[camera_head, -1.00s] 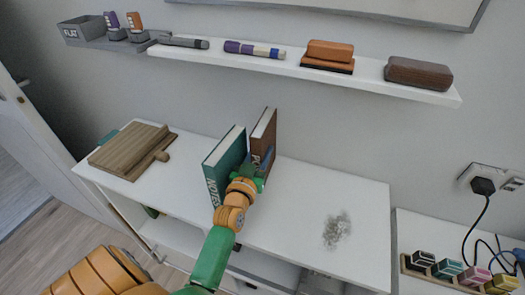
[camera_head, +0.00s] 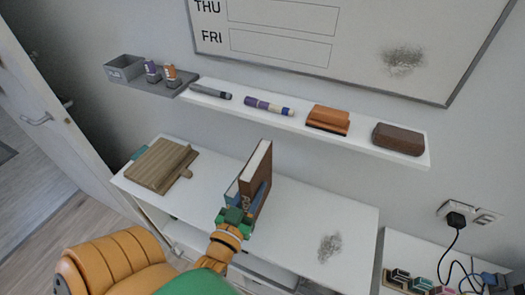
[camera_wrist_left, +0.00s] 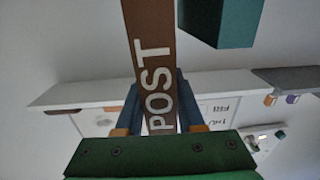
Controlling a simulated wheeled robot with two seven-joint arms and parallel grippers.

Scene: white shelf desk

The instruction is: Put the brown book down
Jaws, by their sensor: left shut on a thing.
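The brown book (camera_head: 256,178) is upright, with its pale page edges facing up. My left gripper (camera_head: 246,199) is shut on it at the near edge, over the white desk (camera_head: 300,222). In the left wrist view the brown book (camera_wrist_left: 150,40), with white letters "POST", sits between the two blue fingers (camera_wrist_left: 156,105). The teal book also shows at the top of the wrist view (camera_wrist_left: 220,22). The brown book's bottom is hidden, so I cannot tell whether it touches the desk. My right gripper is not in view.
A wooden board (camera_head: 160,164) lies on the desk's left part. A grey smudge (camera_head: 329,247) marks the otherwise clear right part. A wall shelf (camera_head: 280,118) behind holds pens, an orange block (camera_head: 328,118) and a brown case (camera_head: 398,138). Colored blocks (camera_head: 410,280) sit at lower right.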

